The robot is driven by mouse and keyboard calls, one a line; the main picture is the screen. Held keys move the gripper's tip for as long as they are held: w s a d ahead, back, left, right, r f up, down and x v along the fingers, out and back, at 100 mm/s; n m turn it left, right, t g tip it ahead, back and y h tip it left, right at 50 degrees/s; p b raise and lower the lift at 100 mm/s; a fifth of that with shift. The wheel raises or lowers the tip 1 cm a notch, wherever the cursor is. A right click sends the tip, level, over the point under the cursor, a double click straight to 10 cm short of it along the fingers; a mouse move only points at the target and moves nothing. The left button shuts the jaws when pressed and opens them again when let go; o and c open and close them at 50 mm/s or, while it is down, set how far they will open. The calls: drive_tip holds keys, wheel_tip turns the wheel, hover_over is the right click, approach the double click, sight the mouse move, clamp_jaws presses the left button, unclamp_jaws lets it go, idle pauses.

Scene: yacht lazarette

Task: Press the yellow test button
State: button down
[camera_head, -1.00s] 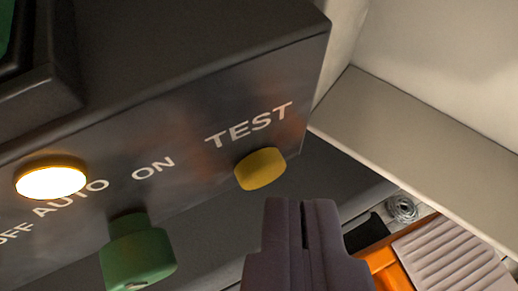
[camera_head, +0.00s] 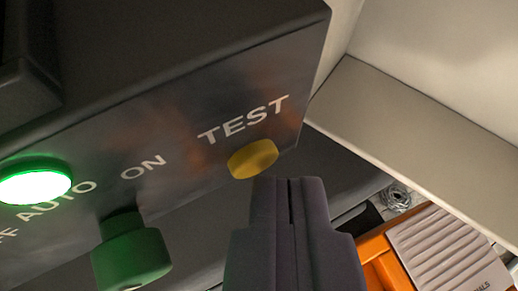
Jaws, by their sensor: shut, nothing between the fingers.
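The yellow test button (camera_head: 253,159) sits on the front face of a dark control box (camera_head: 190,140), just under the white word TEST. It is round and stands out a little from the panel. My gripper (camera_head: 289,180) is shut and empty. In the picture its tips lie just below and right of the button, overlapping or nearly meeting its lower edge. I cannot tell whether they touch it. Left of the button are a green knob (camera_head: 131,255) under the ON and AUTO labels and a lamp (camera_head: 35,184) that glows green.
An orange case with a ribbed grey top (camera_head: 447,250) lies at the lower right. A coil of wire (camera_head: 396,197) lies behind it. A pale ledge (camera_head: 420,140) and wall bound the right side.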

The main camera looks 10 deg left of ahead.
drive_tip(key=shift+s+d, duration=0.1)
drive_tip(key=shift+s+d+b, duration=0.3)
drive_tip(key=shift+s+b, duration=0.25)
drive_tip(key=shift+b, duration=0.1)
drive_tip(key=s+d+b, duration=0.1)
drive_tip(key=s, duration=0.1)
drive_tip(key=s+d+b, duration=0.2)
idle(0.5)
drive_tip(key=shift+s, duration=0.1)
idle(0.4)
